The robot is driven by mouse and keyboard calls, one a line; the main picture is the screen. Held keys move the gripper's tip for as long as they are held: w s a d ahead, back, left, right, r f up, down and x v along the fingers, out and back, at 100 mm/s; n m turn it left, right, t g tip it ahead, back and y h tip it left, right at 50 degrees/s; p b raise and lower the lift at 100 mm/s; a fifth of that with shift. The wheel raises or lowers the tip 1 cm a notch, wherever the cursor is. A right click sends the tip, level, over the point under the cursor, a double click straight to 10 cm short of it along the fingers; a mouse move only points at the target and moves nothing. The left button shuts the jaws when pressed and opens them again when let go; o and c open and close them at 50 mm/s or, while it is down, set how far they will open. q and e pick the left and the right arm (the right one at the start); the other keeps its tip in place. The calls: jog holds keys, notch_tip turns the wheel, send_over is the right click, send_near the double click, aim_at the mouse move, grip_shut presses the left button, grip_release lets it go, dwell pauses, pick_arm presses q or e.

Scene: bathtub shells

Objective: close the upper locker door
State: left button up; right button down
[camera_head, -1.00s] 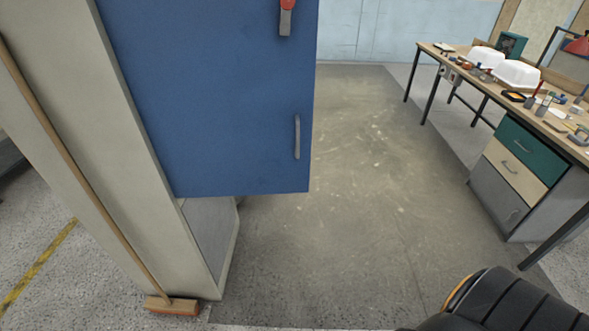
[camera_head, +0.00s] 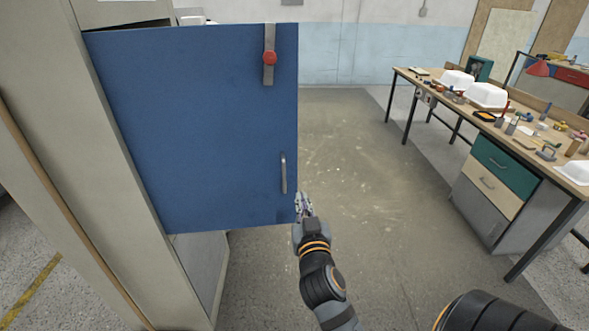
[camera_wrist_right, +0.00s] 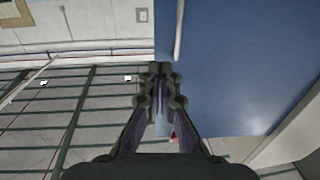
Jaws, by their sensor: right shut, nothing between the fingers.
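The blue upper locker door (camera_head: 200,125) stands open, swung out to the right from the pale locker body (camera_head: 120,190) in the head view. It has a grey bar handle (camera_head: 284,174) low on its right side and a red knob (camera_head: 269,58) on a metal strip near the top. My right gripper (camera_head: 302,200) is at the door's lower right edge, with its fingers shut and empty. In the right wrist view the fingertips (camera_wrist_right: 160,70) are close to the edge of the blue door (camera_wrist_right: 235,70); I cannot tell whether they touch it. My left gripper is not in view.
A wooden pole (camera_head: 60,210) leans along the locker's left side. At the right, a workbench (camera_head: 440,88) carries white tubs and tools, with a drawer unit (camera_head: 490,195) below. The floor (camera_head: 360,170) between door and bench is clear.

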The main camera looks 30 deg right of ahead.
aim_at(293, 164)
jog(key=p+x, duration=0.4)
jog(key=x, duration=0.9)
jog(key=shift+r+p, duration=0.1)
jog(key=shift+p, duration=0.3)
jog(key=shift+w+d, duration=0.2)
jog(key=shift+w, duration=0.35)
